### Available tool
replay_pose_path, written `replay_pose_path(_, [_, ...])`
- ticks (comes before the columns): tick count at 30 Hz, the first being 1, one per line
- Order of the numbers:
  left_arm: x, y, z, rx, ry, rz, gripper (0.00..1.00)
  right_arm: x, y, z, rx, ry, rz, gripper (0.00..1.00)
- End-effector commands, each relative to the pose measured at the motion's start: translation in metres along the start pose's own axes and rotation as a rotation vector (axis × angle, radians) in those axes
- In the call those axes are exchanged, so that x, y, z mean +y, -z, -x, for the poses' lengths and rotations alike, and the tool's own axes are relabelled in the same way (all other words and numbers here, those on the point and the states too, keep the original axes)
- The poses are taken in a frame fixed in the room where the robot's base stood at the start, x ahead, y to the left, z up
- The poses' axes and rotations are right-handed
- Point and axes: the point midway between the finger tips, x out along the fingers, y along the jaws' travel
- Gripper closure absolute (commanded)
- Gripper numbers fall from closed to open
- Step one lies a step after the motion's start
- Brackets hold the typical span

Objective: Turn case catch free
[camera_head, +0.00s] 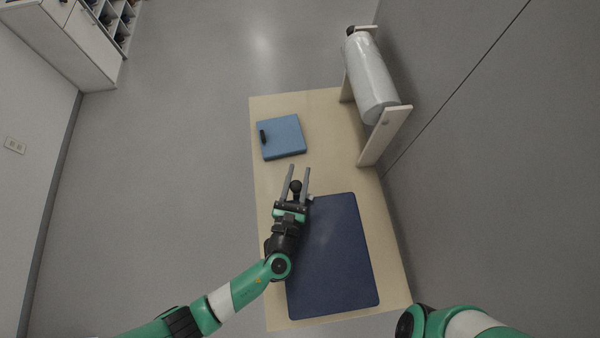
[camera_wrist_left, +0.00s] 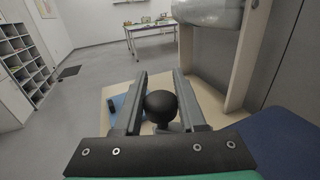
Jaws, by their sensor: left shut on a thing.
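A flat dark blue slab (camera_head: 335,255) lies on the near part of the table. My left gripper (camera_head: 299,170) is shut on this knob; in the left wrist view the knob (camera_wrist_left: 160,106) sits between the two grey fingers. What the knob is fixed to is hidden. A light blue flat case (camera_head: 285,138) with a black piece (camera_head: 263,136) on its left edge lies farther back. My right gripper is out of view.
A pale wooden table (camera_head: 340,182) carries these things. A white roll (camera_head: 371,80) on a wooden stand (camera_head: 385,135) is at its back right, near the wall. Bare tabletop lies between the case and the stand.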

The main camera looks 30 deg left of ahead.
Motion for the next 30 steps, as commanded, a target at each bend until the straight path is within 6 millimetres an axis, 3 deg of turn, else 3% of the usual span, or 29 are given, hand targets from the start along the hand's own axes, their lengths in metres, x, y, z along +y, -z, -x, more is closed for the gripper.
replay_pose_path(22, [0.0031, 0.0005, 0.0005, 0.002, -0.101, 0.001, 1.00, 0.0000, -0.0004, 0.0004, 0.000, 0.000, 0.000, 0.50])
replay_pose_path(23, [0.0031, 0.0006, 0.0005, 0.002, -0.101, 0.001, 0.57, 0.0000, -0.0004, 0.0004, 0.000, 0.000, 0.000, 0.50])
replay_pose_path(27, [0.0032, 0.0004, 0.0005, 0.002, -0.101, 0.001, 0.31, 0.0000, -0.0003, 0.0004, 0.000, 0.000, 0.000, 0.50])
replay_pose_path(30, [0.0032, 0.0004, 0.0006, 0.001, -0.101, 0.000, 0.30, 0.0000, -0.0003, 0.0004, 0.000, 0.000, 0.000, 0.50])
